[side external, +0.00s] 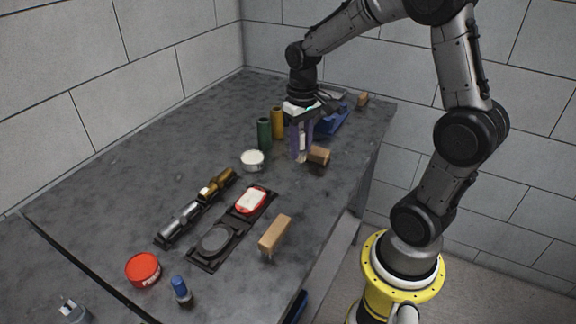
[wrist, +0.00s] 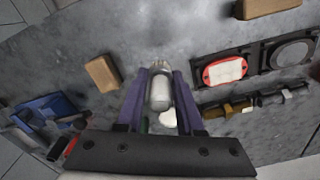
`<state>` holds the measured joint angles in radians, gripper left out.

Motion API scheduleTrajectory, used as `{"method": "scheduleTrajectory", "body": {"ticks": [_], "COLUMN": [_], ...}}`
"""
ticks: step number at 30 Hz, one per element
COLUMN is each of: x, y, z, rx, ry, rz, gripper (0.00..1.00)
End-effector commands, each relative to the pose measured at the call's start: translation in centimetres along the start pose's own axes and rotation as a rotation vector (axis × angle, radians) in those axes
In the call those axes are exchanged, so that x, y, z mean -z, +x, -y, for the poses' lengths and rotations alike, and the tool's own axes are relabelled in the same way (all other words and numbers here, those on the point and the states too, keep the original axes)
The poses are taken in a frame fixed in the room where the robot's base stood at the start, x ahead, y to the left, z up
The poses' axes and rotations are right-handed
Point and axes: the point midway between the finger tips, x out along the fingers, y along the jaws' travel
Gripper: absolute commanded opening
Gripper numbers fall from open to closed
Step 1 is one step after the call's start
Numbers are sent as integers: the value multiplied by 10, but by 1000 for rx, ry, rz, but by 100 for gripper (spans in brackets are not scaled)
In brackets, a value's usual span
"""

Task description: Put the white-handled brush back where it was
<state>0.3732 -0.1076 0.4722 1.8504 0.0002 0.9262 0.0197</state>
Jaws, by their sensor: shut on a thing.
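My gripper (side external: 301,150) points down over the back part of the grey table. Its purple fingers, also in the wrist view (wrist: 160,74), are shut on the white-handled brush (wrist: 159,92). The white handle lies between the fingers, and pale bristles show beyond the fingertips. In the side external view the brush (side external: 302,142) hangs nearly upright, bristles down, close to the table. I cannot tell whether the bristles touch it. A brown block (side external: 318,155) lies just right of the brush. The brush's earlier place is not marked in these views.
Green (side external: 264,134) and yellow (side external: 278,122) cylinders stand left of my gripper, near a white round container (side external: 252,161). A blue holder (side external: 334,122) is behind. A black tray (side external: 209,262), a tan block (side external: 275,233) and a red tin (side external: 143,269) are nearer the front. The left tabletop is clear.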

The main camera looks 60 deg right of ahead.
Motion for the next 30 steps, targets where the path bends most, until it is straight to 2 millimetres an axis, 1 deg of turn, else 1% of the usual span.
{"method": "scheduleTrajectory", "body": {"ticks": [1,3,6,9,13,16,18,21,24,30], "x": [7,17,29,36,42,49,47,48,48,48], "y": [11,24,37,45,52,63,74,85,89,89], "z": [0,0,1,1,1,1,1,1,1,1], "rx": [0,0,0,0,0,0,0,0,0,0], "ry": [0,0,0,0,0,0,0,0,0,0], "rz": [7,5,3,2,0,4,5,2,0,-1], "gripper": [0,0,0,0,0,0,0,0,0,0]}}
